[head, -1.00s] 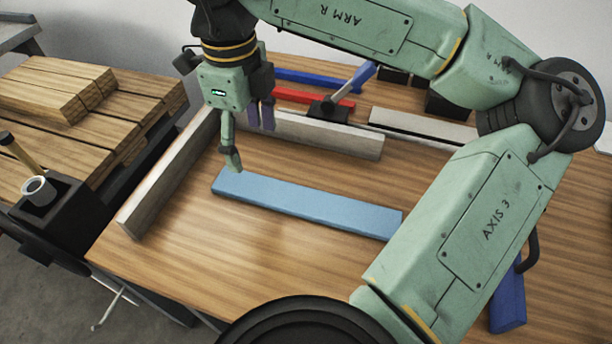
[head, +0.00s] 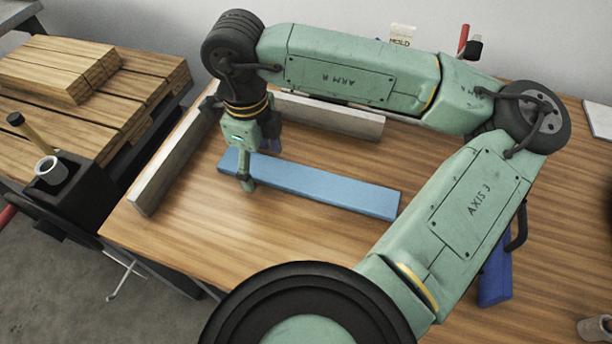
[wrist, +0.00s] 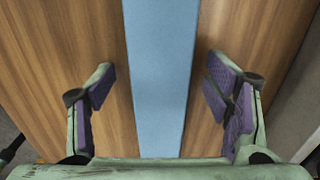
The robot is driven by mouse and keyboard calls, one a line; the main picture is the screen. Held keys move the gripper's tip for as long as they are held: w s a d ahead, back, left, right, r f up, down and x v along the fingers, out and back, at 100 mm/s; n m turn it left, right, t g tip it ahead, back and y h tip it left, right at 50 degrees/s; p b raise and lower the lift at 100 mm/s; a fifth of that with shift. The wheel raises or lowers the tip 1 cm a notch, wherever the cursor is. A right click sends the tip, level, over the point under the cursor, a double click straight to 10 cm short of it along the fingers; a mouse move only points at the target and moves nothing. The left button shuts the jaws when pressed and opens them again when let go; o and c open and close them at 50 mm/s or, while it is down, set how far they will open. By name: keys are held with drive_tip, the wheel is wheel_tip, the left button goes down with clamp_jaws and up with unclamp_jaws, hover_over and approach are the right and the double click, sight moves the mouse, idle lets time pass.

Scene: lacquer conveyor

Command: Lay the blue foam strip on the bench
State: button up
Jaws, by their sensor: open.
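The blue foam strip (head: 325,190) lies flat on the wooden bench (head: 290,235). In the wrist view the strip (wrist: 160,75) runs straight down between the two purple finger pads, with bare wood showing on both sides. My gripper (head: 259,166) is low over the strip near its left end, one finger on the near side and one on the far side. The gripper (wrist: 159,90) is open and the pads appear clear of the strip. The far finger is partly hidden in the head view.
A pale bar (head: 172,172) lies along the bench's left edge and another (head: 335,115) along the back. A dark blue block (head: 494,275) lies at the right, partly behind my arm. Stacked planks (head: 90,90) stand left of the bench. The bench's front left is clear.

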drive_tip(key=shift+c, duration=0.6)
drive_tip(key=c, duration=0.9)
wheel_tip(320, 180, up, 18)
drive_tip(key=shift+r+b, duration=0.1)
drive_tip(key=shift+b, duration=0.9)
